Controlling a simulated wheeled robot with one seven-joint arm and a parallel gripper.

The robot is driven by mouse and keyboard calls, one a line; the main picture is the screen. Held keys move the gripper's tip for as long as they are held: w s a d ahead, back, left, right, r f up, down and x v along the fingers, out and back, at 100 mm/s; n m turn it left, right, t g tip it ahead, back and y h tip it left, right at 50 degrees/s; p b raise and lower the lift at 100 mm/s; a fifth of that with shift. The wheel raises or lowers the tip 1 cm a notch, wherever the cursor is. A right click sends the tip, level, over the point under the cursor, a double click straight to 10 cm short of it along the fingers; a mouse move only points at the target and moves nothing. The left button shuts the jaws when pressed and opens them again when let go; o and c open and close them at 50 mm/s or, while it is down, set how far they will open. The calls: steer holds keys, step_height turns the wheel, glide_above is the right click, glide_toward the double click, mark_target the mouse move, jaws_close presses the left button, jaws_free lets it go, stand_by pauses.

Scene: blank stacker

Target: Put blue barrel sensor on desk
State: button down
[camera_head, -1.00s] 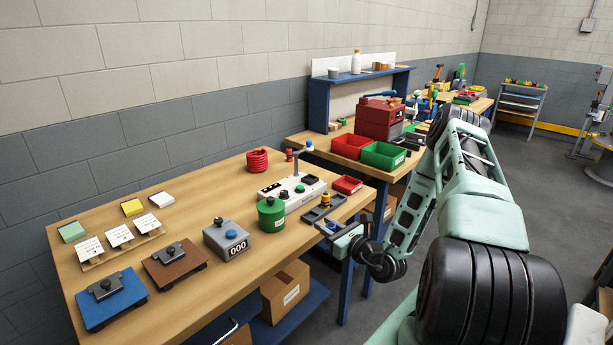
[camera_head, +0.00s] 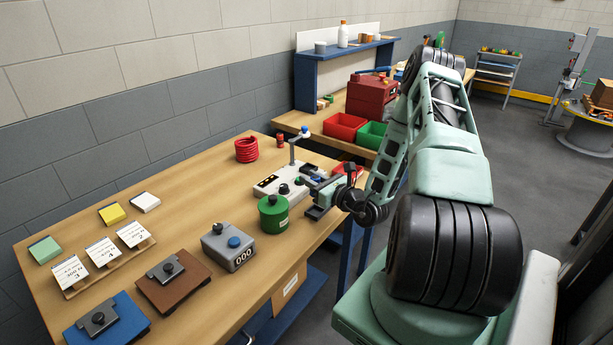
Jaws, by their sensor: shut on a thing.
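My gripper (camera_head: 316,184) is over the right end of the wooden desk (camera_head: 185,222), beside the white station with knobs (camera_head: 270,187). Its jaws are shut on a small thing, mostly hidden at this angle. A bluish bit showed at the jaws a second ago, which fits the blue barrel sensor, but its shape is too small to make out.
A grey counter box (camera_head: 228,246), a red coil (camera_head: 247,150) and brown (camera_head: 172,288) and blue (camera_head: 118,325) plates are farther left. The desk's middle is clear.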

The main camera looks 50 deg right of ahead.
steer(key=shift+f+b, duration=2.55)
steer(key=shift+f, duration=0.75)
steer(key=shift+f, duration=0.35)
steer(key=c, duration=1.1)
jaws_free()
steer(key=shift+s+a+b, duration=0.2)
steer(key=shift+s+b, duration=0.6)
steer(key=shift+s, duration=2.1)
steer(key=shift+s+a+b, duration=0.15)
steer(key=shift+s+b, duration=0.65)
steer(key=shift+s, duration=2.15)
steer(key=shift+s+a+b, duration=0.2)
steer(key=shift+s+b, duration=0.6)
steer(key=shift+s, duration=2.1)
